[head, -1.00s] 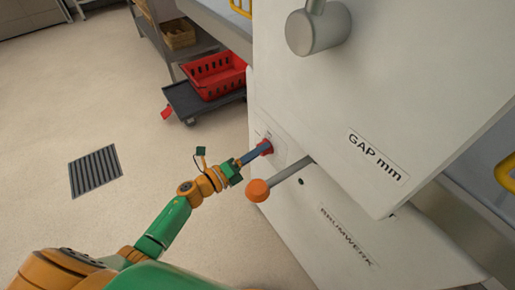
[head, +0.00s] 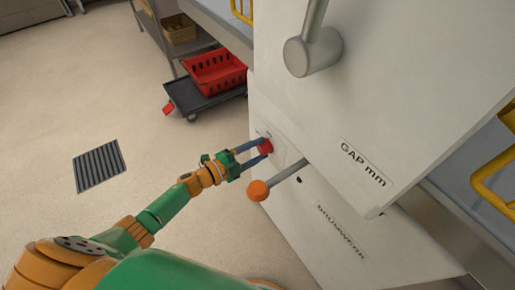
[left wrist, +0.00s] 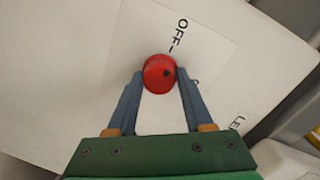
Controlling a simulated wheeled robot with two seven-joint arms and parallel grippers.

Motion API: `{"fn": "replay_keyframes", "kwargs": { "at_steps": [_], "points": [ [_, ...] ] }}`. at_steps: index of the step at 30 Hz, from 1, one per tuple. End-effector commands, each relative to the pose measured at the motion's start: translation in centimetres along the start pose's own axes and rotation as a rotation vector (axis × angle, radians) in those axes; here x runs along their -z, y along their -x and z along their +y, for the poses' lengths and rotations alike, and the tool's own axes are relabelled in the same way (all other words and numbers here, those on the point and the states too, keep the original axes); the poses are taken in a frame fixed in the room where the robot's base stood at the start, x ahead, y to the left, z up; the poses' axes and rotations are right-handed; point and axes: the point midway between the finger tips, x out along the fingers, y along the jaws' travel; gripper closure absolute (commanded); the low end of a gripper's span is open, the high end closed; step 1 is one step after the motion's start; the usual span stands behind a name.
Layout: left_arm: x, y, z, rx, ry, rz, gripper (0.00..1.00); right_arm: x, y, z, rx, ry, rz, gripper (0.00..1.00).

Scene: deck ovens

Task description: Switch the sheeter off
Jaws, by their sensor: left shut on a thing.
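The sheeter (head: 375,90) is a large pale machine with a GAP mm label. A red round knob (head: 265,146) sits low on its front, on a light label plate. My left gripper (head: 262,149) is shut on this knob, one blue finger on each side. In the left wrist view, the knob (left wrist: 158,82) lies between the fingertips of the gripper (left wrist: 160,75). A dark dot shows on the knob's right half. The word OFF (left wrist: 182,30) with a short line is printed above and right of it. My right gripper is not in view.
A lever with an orange ball (head: 259,190) sticks out just right of my left gripper. A grey handle (head: 314,52) is higher up. A red crate (head: 217,73) sits on a dark dolly (head: 184,97) behind. The floor at left is clear, with a drain grate (head: 99,166).

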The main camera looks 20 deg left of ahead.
Motion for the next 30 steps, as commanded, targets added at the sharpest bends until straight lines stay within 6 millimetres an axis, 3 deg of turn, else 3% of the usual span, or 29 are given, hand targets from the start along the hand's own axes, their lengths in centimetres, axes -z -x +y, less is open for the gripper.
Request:
{"fn": "replay_keyframes", "kwargs": {
  "at_steps": [13,30],
  "points": [
    [-0.07,-0.01,-0.07,-0.018,0.246,0.018,1.00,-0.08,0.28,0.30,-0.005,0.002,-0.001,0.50],
    [-0.06,-0.02,-0.02,-0.022,0.302,0.023,1.00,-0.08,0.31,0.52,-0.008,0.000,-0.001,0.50]
  ]
}}
